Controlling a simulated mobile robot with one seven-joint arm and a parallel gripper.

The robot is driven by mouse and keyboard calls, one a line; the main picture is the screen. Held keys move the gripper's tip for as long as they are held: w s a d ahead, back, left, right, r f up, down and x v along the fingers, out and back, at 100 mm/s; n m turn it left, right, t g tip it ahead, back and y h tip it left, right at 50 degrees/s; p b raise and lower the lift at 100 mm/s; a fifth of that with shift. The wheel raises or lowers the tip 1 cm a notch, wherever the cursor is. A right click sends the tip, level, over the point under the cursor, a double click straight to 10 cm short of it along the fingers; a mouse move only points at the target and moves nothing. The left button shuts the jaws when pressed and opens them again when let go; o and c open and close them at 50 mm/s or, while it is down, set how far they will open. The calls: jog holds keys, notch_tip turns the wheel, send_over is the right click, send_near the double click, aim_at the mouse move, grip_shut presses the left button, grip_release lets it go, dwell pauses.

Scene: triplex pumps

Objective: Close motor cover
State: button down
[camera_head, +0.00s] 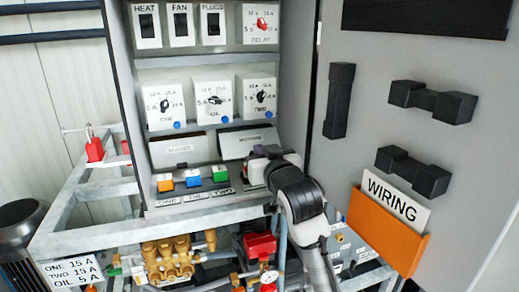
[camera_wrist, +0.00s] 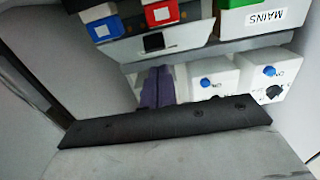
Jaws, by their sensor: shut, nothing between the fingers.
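My gripper (camera_head: 252,168) is low at the cabinet's right, close to the cover's lower right, and hides part of that area. In the wrist view, its purple fingers (camera_wrist: 158,84) are together and empty. Contact with the cover cannot be told.
Another labelled flap (camera_head: 178,151) is left of the cover. White dial boxes (camera_head: 215,104) stand above; orange, blue and green buttons (camera_head: 193,178) sit below left. The grey cabinet door (camera_head: 390,60) stands open at right with an orange WIRING pocket (camera_head: 385,232). Pipework lies below.

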jog(key=shift+w+a+f, duration=0.2)
jog(key=shift+w+f, duration=0.4)
jog(key=shift+f, duration=0.1)
jog(key=shift+w+a+f+b, duration=0.1)
jog(key=shift+f+b, duration=0.45)
jog(key=shift+b, duration=0.4)
jog(key=shift+w+f+t+b, duration=0.15)
jog(key=shift+f+t+b, duration=0.15)
jog(key=shift+t+b, duration=0.5)
jog(key=shift+r, duration=0.35)
